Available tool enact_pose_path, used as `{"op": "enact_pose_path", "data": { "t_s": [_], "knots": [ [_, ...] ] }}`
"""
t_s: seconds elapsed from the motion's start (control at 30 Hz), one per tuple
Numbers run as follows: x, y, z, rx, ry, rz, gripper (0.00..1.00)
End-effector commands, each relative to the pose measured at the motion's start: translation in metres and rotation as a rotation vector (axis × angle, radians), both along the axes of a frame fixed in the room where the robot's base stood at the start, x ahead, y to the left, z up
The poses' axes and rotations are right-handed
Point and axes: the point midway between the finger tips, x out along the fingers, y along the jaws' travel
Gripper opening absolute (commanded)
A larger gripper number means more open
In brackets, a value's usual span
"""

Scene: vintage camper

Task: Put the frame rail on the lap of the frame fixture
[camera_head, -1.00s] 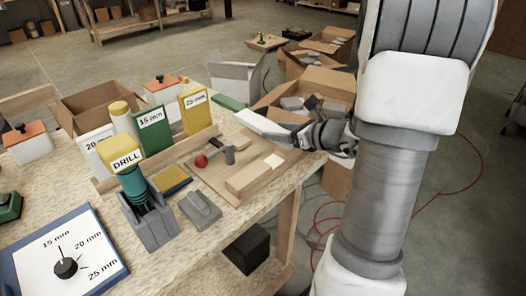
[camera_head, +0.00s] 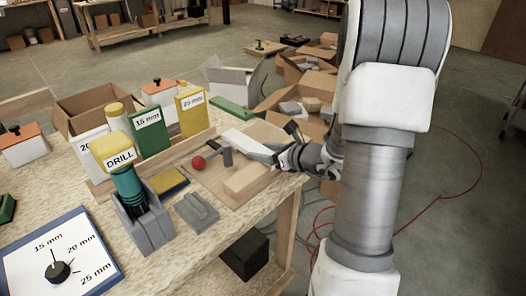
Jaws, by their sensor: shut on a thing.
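My gripper (camera_head: 281,155) is at the right end of the bench, reaching in from the right. It is shut on a long pale white piece, which I take to be the frame rail (camera_head: 240,140). The rail points to the back left, over the back part of a tan wooden board. This board, with a wooden block on its front right, looks like the frame fixture (camera_head: 228,195). I cannot tell whether the rail touches the board. The lap is not clearly visible; the gripper and rail cover that area.
A red ball (camera_head: 198,162) and a grey mallet-like tool (camera_head: 227,157) lie on the board. A grey block (camera_head: 196,212), a drill holder (camera_head: 150,222) and upright labelled cards (camera_head: 150,133) stand left. A green bar (camera_head: 230,109) lies behind. Open cartons (camera_head: 300,100) stand beyond the bench.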

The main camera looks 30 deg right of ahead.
Motion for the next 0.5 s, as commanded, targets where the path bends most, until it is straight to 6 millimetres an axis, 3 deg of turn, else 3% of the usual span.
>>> {"op": "enact_pose_path", "data": {
  "t_s": [0.2,0.23,0.37,0.5],
  "knots": [
    [-0.0001,0.0002,-0.0087,-0.001,0.002,0.0,0.01],
    [-0.0004,0.0002,-0.0082,-0.001,0.004,0.0,0.66],
    [-0.0012,0.0007,-0.0095,-0.001,0.008,0.001,0.89],
    [-0.0021,0.0021,-0.0115,0.0,0.013,0.005,0.92]
  ]
}}
